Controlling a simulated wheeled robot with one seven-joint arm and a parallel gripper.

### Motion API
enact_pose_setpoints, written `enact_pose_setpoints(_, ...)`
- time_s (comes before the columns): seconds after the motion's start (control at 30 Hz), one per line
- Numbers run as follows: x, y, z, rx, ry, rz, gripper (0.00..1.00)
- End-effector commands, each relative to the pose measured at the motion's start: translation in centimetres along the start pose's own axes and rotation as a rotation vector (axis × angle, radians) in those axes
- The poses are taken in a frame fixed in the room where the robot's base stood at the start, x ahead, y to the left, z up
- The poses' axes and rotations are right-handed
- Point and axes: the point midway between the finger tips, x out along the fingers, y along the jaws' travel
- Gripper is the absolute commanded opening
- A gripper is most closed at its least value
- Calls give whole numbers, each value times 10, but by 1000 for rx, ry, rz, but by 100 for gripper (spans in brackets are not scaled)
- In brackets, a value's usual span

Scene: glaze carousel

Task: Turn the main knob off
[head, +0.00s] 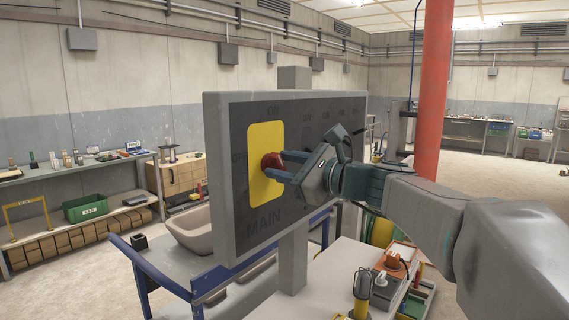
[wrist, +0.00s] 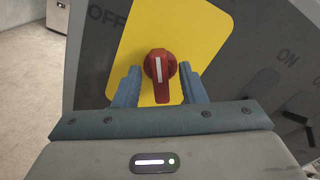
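The main knob (head: 271,160) is red and sits on a yellow plate (head: 264,188) on a grey upright panel (head: 230,115). "MAIN" is lettered below the plate, with "ON" above and "OFF" to its left. In the wrist view the knob (wrist: 160,68) has a white line that runs upright in the picture, and "OFF" stands at upper left. My gripper (head: 286,167) faces the plate with its blue fingers at the knob. In the wrist view the fingers (wrist: 158,76) are open, one on each side of the knob, with narrow gaps. Contact with the plate cannot be told.
Other switches with "ON" lettering (wrist: 288,57) lie to the right on the panel; my arm partly hides them. A blue cart with a basin (head: 190,229) stands behind the panel's lower left. A bench with a green bin (head: 88,208) is at left. A red column (head: 432,90) rises at right.

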Motion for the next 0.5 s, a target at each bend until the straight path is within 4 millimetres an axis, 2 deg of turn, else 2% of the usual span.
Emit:
enact_pose_setpoints(0.27,1,0,0,-1,0,0,37)
enact_pose_setpoints(0.4,1,0,0,-1,0,0,1)
enact_pose_setpoints(0.5,1,0,0,-1,0,0,1)
